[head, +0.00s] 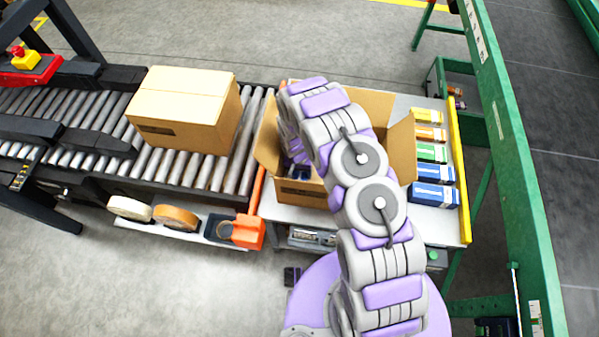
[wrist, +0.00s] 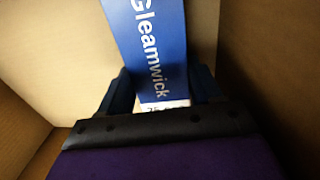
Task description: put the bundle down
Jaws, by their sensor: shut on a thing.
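My gripper (wrist: 162,88) is shut on the bundle (wrist: 158,45), a blue pack with white "Gleamwick" lettering and a white strip at its near end. Dark fingers press it from both sides in the wrist view. Brown cardboard walls (wrist: 55,60) surround the gripper and bundle there. In the head view my arm reaches down into an open carton (head: 403,150) with its flaps spread, on a light table (head: 450,233). The arm hides much of the carton's inside. I cannot tell whether the bundle touches the carton's bottom.
Several small packs, yellow to blue (head: 432,172), stand in a row right of the carton. A closed carton (head: 185,105) sits on the roller conveyor (head: 60,112) at left. Tape rolls (head: 175,217) and an orange dispenser (head: 250,232) lie along its front. A green frame (head: 510,150) stands right.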

